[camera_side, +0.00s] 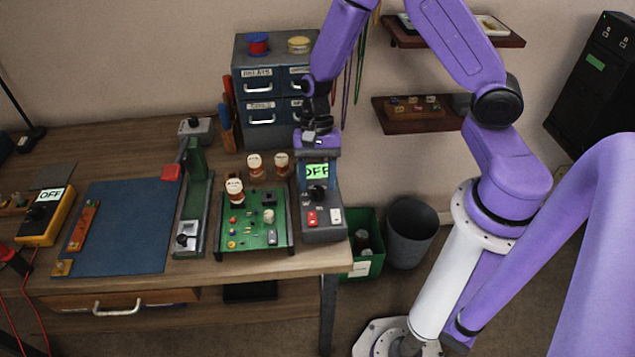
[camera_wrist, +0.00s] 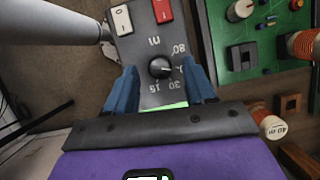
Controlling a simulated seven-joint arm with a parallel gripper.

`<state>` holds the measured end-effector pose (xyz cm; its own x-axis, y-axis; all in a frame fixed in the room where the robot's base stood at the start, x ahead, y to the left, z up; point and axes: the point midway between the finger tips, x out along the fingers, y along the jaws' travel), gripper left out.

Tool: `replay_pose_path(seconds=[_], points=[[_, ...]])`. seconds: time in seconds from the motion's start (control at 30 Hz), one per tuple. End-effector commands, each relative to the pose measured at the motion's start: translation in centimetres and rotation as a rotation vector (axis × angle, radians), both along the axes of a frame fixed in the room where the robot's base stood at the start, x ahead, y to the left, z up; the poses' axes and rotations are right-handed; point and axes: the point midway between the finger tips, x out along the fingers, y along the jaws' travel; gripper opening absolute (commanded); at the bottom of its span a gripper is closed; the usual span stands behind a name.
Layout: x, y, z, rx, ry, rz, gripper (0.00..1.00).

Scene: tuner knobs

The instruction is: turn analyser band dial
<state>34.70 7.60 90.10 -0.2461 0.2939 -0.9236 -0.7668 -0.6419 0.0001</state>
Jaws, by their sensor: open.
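My gripper (camera_wrist: 160,88) is open, with one blue finger on each side of the dial and visible gaps between. In the side view my gripper (camera_side: 317,178) is over the analyser's upper part. The fingers hide part of the panel.
A red switch (camera_side: 312,218) and a white switch (camera_side: 336,215) sit below the dial. A green circuit board (camera_side: 252,240) lies close to the left. Brown-banded spools (camera_side: 281,164) and a drawer cabinet (camera_side: 262,132) stand behind. The bench ends just right of the analyser.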

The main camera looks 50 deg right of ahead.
Motion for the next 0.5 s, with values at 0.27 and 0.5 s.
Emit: replay_pose_path(seconds=[0.27, 0.5], points=[[-0.37, 0.37, -1.31, -0.001, 0.0, 0.001, 0.54], [-0.36, 0.39, -1.31, -0.001, -0.001, 0.001, 0.51]])
